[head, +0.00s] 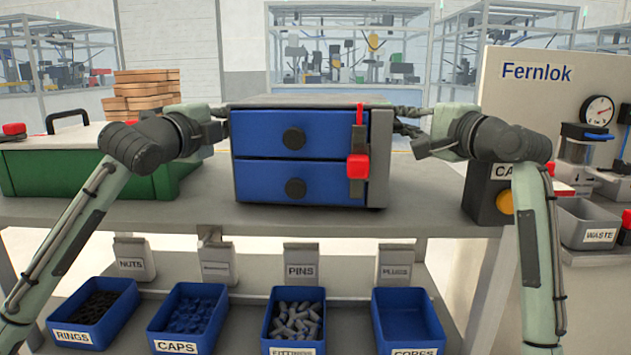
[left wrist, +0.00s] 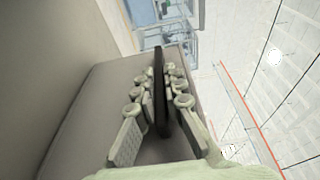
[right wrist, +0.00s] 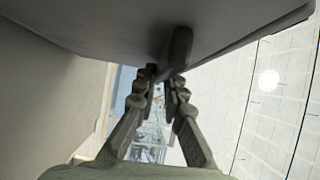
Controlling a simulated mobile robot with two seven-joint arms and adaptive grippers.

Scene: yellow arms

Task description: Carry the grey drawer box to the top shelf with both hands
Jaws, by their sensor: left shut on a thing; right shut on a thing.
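The grey drawer box (head: 378,150) has two blue drawers (head: 265,133) with round black knobs and a red latch (head: 358,166) on its front. It is upright over the grey top shelf (head: 150,213), at or very close to its surface. My left gripper (head: 222,122) is at the box's left side. In the left wrist view its fingers close on a thin dark handle (left wrist: 161,90). My right gripper (head: 412,130) is at the right side. In the right wrist view its fingertips meet at a dark handle bar (right wrist: 180,50) under an overhanging grey surface.
A green case (head: 90,170) stands left on the shelf, with stacked wooden pieces (head: 140,90) behind. A dark block with a yellow button (head: 490,195) stands right, near the Fernlok panel (head: 540,110). Blue bins (head: 190,315) fill the lower shelf.

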